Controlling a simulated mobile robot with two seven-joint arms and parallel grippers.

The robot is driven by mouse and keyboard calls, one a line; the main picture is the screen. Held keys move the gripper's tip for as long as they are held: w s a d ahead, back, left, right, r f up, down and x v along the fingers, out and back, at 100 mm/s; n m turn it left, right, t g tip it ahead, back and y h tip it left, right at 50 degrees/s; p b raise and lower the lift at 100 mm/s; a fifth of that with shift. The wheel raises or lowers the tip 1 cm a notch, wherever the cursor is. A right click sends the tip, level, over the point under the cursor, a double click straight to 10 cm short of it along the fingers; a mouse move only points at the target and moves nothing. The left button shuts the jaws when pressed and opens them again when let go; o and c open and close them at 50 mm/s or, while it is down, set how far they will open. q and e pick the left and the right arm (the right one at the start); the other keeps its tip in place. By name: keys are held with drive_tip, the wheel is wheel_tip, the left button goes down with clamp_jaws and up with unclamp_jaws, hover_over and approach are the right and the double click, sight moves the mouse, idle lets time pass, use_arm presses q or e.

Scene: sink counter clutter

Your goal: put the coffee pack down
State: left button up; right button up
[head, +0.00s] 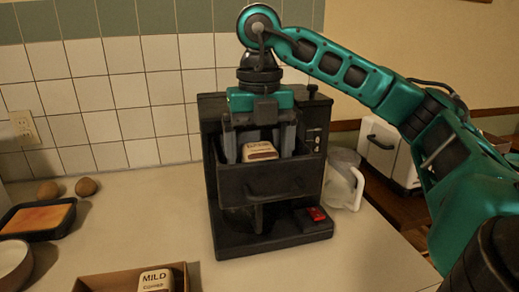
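A coffee pack (259,151) with a cream top and brown label sits in the open upper compartment of the black coffee machine (272,182). Its lower part is hidden by the front of the compartment. My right gripper (259,158) points down into the compartment from above. Its two grey fingers stand on either side of the pack, with a narrow gap showing at each side, so it looks open around the pack. Another pack, marked MILD (156,280), is in a cardboard box (98,284) at the bottom edge. My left gripper is not in view.
A clear jug (343,180) stands right of the machine, and a white toaster (388,152) is behind it. At left are two brown eggs (87,187), a dark tray with orange contents (38,219) and a bowl (12,262). The counter (150,215) left of the machine is clear.

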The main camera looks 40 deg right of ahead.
sight(259, 147)
wheel_tip(259, 147, up, 6)
drive_tip(key=shift+r+p, duration=0.1)
drive_tip(key=shift+p, duration=1.15)
wheel_tip(259, 147, up, 6)
